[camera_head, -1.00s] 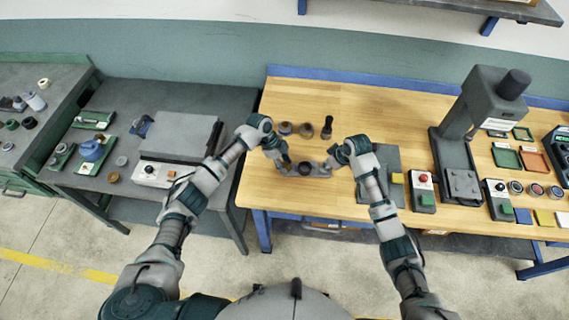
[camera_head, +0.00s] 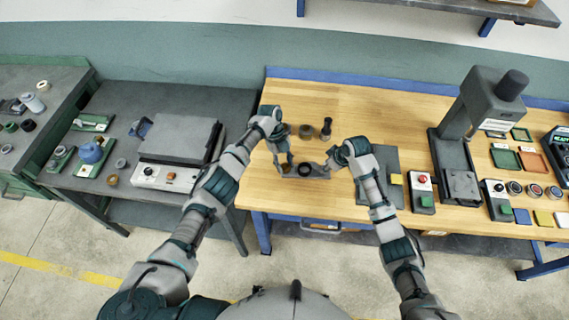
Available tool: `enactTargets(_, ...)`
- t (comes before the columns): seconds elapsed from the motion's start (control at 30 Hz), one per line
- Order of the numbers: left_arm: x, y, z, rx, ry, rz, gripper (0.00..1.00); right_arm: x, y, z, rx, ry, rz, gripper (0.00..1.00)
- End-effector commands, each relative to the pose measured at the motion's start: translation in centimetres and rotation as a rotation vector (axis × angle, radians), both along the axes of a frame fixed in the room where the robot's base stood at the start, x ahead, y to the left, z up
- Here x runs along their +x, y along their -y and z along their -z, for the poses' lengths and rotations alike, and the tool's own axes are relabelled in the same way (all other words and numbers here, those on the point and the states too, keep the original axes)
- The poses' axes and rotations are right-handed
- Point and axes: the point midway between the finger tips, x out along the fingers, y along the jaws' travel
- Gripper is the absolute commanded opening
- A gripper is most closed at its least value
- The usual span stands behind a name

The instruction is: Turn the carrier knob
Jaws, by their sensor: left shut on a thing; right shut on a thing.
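A small grey carrier with a dark round part (camera_head: 305,169) is over the front of the wooden bench, between my two grippers. My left gripper (camera_head: 286,166) points down at the carrier's left end and is shut on a small part there, which looks like the carrier knob; the fingers mostly hide it. My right gripper (camera_head: 330,164) is shut on the carrier's right end, close to the dark round part. The carrier is too small to tell whether it touches the bench top.
Behind the carrier stand a brown round piece (camera_head: 305,131) and a dark upright tool (camera_head: 326,128). A grey mat (camera_head: 388,160) and a red-button box (camera_head: 421,192) are to the right, then a grey press (camera_head: 459,150). A grey machine (camera_head: 178,138) stands on the left table.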

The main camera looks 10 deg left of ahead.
Motion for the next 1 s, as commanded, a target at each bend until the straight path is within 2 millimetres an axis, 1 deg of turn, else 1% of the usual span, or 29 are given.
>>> enactTargets(0.03,0.0,-0.3,0.2,0.007,-0.001,0.004,0.04,0.1,0.3,0.0,-0.004,0.001,0.002,0.0)
enactTargets(0.5,0.0,-0.3,0.2,0.008,-0.002,0.015,0.04,0.1,0.2,0.0,-0.004,0.001,0.002,0.0)
enactTargets(0.53,0.0,-0.3,0.2,0.008,-0.002,0.015,0.46,0.1,0.2,0.0,-0.004,0.001,0.002,0.0)
enactTargets(0.57,0.0,-0.3,0.2,0.007,-0.002,0.016,0.5,0.1,0.2,0.0,-0.004,0.001,0.002,0.0)
enactTargets(0.87,0.0,-0.1,0.0,0.003,-0.001,0.017,0.5,0.0,0.1,0.0,-0.002,0.001,0.002,0.0)
enactTargets(0.97,0.0,-0.1,-0.8,0.002,0.0,0.018,0.5,0.0,0.1,0.0,-0.001,0.0,0.0,0.0)
enactTargets(1.0,0.1,-0.1,-1.4,0.001,0.002,0.018,0.5,0.0,0.0,0.0,-0.001,0.0,0.0,0.0)
